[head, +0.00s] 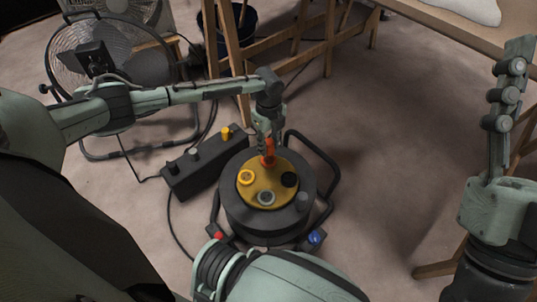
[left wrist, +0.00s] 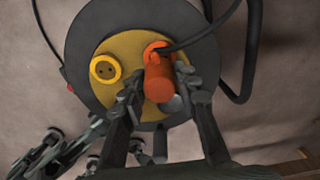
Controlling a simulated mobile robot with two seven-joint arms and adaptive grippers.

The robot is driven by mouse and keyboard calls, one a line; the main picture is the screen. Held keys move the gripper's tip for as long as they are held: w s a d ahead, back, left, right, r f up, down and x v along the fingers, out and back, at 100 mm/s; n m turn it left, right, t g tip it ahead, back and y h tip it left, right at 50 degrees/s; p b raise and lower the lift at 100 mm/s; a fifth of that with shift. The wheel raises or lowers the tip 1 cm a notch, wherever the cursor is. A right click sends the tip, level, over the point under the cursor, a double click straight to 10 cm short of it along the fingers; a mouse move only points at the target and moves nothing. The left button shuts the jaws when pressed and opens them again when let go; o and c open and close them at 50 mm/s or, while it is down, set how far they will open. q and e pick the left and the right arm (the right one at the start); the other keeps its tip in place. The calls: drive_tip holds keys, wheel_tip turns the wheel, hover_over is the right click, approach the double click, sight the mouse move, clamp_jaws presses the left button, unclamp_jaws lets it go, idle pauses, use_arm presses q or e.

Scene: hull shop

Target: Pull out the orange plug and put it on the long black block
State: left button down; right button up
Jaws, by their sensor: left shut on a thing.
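The orange plug (head: 268,147) stands in a socket on the yellow top of the black cable reel (head: 240,203). My left gripper (head: 267,140) is above it and shut on it. In the left wrist view the fingers of my left gripper (left wrist: 163,95) close on both sides of the orange plug (left wrist: 158,80), and a dark cord leaves its top. The plug's lower end is hidden. The long black block (head: 207,168) lies left of the reel, with a yellow, a grey and a dark piece along its top. My right gripper (head: 515,60) points up at the far right, seen edge-on.
The reel also carries a yellow ring-shaped socket (head: 246,177), a black round piece (head: 289,179) and a grey one (head: 266,198). A black tube frame (head: 320,150) surrounds it. A fan (head: 105,55) and wooden legs (head: 330,40) stand behind. Floor right of the reel is clear.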

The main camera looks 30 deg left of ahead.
use_arm(q)
drive_tip(key=shift+r+p, duration=0.55)
drive_tip(key=shift+r, duration=0.05)
use_arm(e)
drive_tip(key=shift+w+a+f+g, duration=0.5)
drive_tip(key=shift+w+f+g, duration=0.35)
drive_tip(key=shift+g, duration=0.15)
drive_tip(key=shift+s, duration=0.1)
